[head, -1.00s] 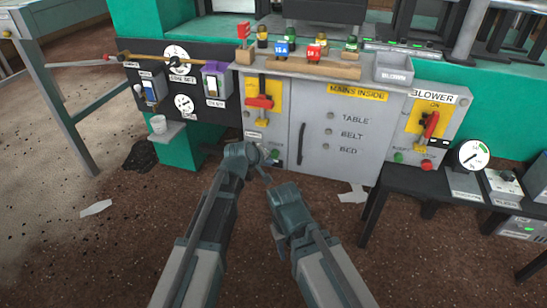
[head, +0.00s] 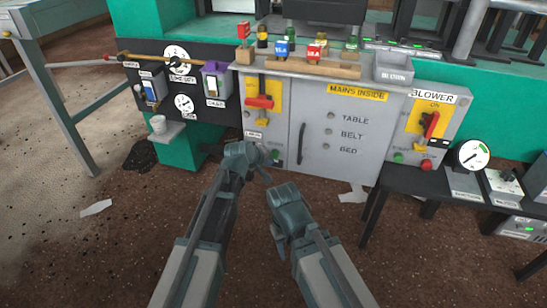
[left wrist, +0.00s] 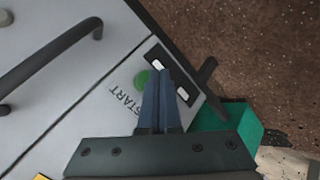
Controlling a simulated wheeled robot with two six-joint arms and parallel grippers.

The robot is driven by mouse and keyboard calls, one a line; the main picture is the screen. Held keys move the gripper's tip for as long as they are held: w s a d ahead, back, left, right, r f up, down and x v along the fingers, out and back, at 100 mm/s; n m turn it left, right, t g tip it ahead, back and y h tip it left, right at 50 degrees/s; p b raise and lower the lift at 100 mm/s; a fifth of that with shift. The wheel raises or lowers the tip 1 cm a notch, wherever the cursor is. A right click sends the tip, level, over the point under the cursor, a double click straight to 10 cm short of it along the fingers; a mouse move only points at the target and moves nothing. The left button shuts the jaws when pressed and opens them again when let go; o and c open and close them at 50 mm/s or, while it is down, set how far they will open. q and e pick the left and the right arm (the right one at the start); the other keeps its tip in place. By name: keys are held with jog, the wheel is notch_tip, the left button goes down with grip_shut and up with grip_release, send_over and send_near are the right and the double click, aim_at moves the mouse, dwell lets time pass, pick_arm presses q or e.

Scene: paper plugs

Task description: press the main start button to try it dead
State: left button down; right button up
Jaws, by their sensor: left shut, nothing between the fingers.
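The main panel's start button (left wrist: 142,77) is a round green button, with the word START beside it in the left wrist view. My left gripper (left wrist: 160,74) is shut and empty. Its fingertips lie right beside the button in that picture and cover part of its edge; I cannot tell whether they touch it. In the head view, my left gripper (head: 265,152) is at the lower part of the main panel (head: 283,92), below the red main handle (head: 259,102), and hides much of the button area. My right arm's end (head: 287,200) is low in front; its fingers are not clear.
The grey cabinet door (head: 343,170) has a dark handle (head: 301,143). The blower panel (head: 452,105) is at the right, with its own green button (head: 398,157) and red button (head: 427,165). A cup (head: 158,124) stands on a shelf at the left. Open floor lies in front.

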pick_arm(q)
jog(key=shift+w+d, duration=0.1)
jog(key=shift+w, duration=0.25)
jog(key=shift+w+d, duration=0.15)
jog(key=shift+w, duration=0.3)
dwell(0.7)
dwell(0.3)
jog(key=shift+s+a, duration=0.3)
jog(key=shift+s, duration=0.6)
jog(key=shift+s+a, duration=0.25)
jog(key=shift+s, duration=0.55)
jog(key=shift+s+a, duration=0.3)
jog(key=shift+s, duration=0.5)
jog(key=shift+s+a, duration=0.25)
jog(key=shift+s, duration=0.55)
